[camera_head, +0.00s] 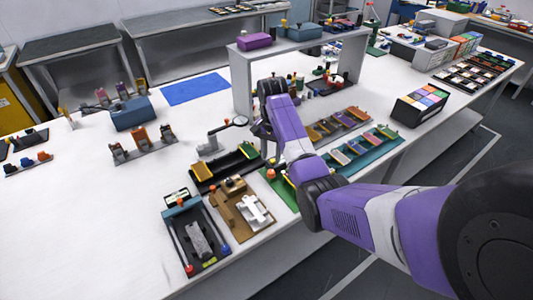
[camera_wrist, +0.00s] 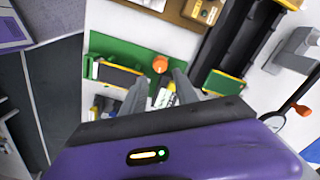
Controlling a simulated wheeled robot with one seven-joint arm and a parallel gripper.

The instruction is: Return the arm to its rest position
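My purple arm (camera_head: 300,150) reaches from the lower right over the white workbench. In the wrist view my gripper (camera_wrist: 160,80) has its two grey fingers spread apart above a green tray (camera_wrist: 145,58). An orange knob and a small white-and-yellow item (camera_wrist: 166,96) show between or just beyond the fingers. I see nothing clearly held. In the head view the fingers are mostly hidden by the arm; the green tray (camera_head: 283,192) shows partly beneath it.
Next to the arm are a black tray with green and yellow ends (camera_head: 225,168), a brown fixture board (camera_head: 240,208) and a magnifier stand (camera_head: 212,143). A white raised shelf (camera_head: 241,85) stands close behind the arm.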

